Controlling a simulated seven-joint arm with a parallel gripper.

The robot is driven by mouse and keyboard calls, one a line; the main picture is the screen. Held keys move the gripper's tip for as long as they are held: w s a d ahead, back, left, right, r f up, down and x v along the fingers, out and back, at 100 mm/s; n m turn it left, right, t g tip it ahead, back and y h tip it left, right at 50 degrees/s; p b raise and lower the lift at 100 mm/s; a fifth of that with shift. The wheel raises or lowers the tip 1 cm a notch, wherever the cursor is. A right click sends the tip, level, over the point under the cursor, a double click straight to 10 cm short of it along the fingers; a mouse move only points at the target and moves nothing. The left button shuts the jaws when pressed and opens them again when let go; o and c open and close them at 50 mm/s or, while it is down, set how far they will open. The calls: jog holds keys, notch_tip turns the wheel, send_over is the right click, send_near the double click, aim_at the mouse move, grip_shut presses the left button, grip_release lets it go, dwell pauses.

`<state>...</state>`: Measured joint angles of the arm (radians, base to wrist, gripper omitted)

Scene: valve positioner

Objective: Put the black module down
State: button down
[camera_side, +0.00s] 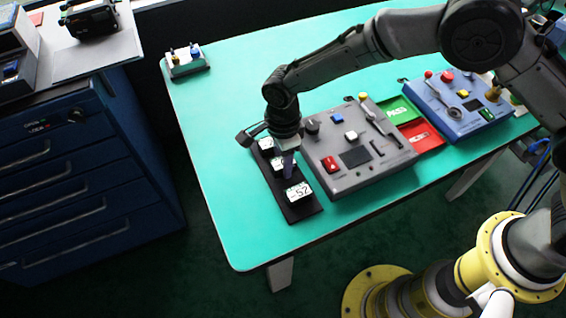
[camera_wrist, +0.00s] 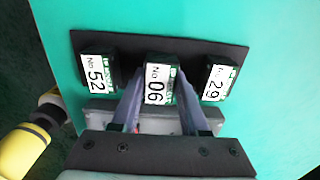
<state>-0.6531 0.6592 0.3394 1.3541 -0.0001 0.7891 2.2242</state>
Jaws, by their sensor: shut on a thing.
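A black module with a white and green label reading No 06 (camera_wrist: 158,84) is between the fingers of my gripper (camera_wrist: 157,78), at the middle of a black tray (camera_wrist: 215,50). In the side view, my gripper (camera_side: 288,163) points down at the tray (camera_side: 309,212), and the module's label (camera_side: 277,163) shows beside the fingers. The fingers are shut on the module. I cannot tell whether its underside touches the tray. Modules labelled 52 (camera_wrist: 97,73) and 29 (camera_wrist: 219,82) sit on the tray on either side, apart from the held one.
A grey control box (camera_side: 368,178) with a red switch and knobs stands right beside the tray. Green PASS and red mats (camera_side: 423,134), then a blue box (camera_side: 455,112), lie beyond it. A small grey box (camera_side: 186,66) sits at the far left corner. The table's left part is clear.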

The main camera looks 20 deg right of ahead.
jog(key=shift+f, duration=0.65)
jog(key=shift+f, duration=0.1)
jog(key=shift+c, duration=2.1)
grip_release()
jog(key=shift+f, duration=0.1)
notch_tip(320, 180, up, 12)
jog(key=shift+r, duration=0.2)
